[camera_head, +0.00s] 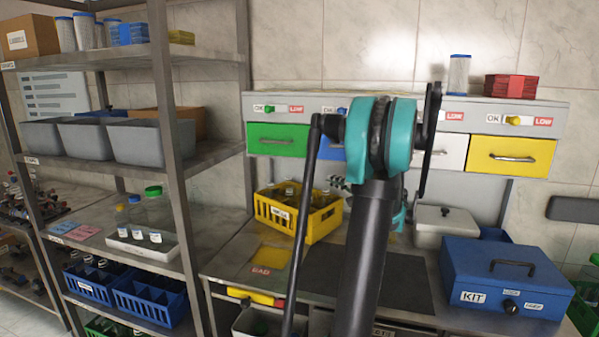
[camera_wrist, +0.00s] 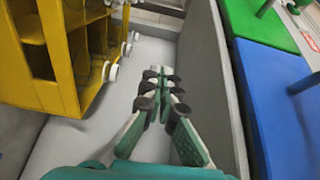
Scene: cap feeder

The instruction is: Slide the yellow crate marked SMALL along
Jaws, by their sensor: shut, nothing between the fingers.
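The yellow crate (camera_head: 325,221) stands on the bench left of my arm in the head view, with a small white label on its front and light-capped bottles inside. The label is too small to read surely. In the wrist view the crate (camera_wrist: 62,75) fills the upper left, with white caps along its right edge. My gripper (camera_wrist: 160,82) is shut and empty, to the right of the crate in that view, with a visible gap between them. In the head view my arm hides most of the gripper; only its tips seem to show near the crate's back right.
A green drawer (camera_head: 277,139) and a yellow drawer (camera_head: 510,156) hang in a unit above the bench. A blue KIT box (camera_head: 507,279) and a grey lidded box (camera_head: 444,225) stand to the right. A dark mat (camera_head: 407,282) lies bare in front. A metal shelf post (camera_head: 171,140) rises left.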

